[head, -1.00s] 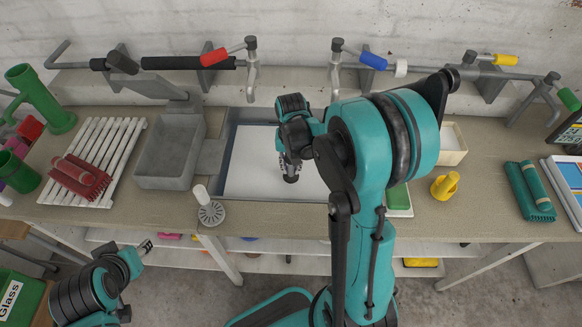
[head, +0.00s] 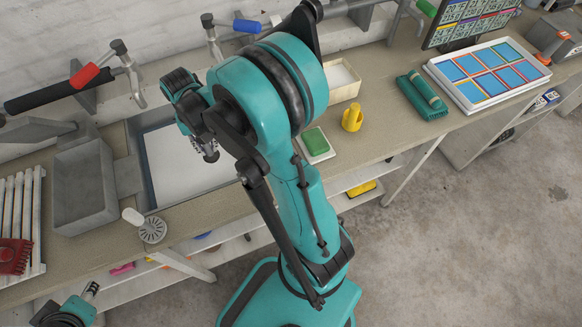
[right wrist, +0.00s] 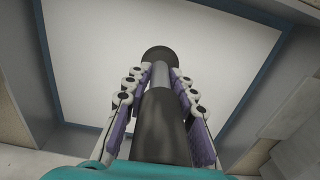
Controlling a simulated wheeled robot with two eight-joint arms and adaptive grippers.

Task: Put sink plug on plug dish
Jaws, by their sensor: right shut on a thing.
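My right gripper (head: 210,152) is over the white-bottomed sink (head: 172,170), towards its right side. In the right wrist view its two fingers (right wrist: 160,85) are shut on a dark cylindrical thing with a grey shaft and a rounded dark end, which I take to be the sink plug (right wrist: 158,56). The sink's pale bottom lies below it. In the head view the plug is mostly hidden by the gripper. I cannot tell for sure which item is the plug dish; a shallow beige tray (head: 345,92) stands behind my right arm. My left gripper (head: 91,289) is low at bottom left, small in view.
A white dish with a green pad (head: 316,142) and a yellow item (head: 352,118) stand right of the sink. A grey basin (head: 83,187) and a white-handled round strainer (head: 151,229) are left. Taps overhang the back. Bench around the teal brush (head: 422,95) is partly clear.

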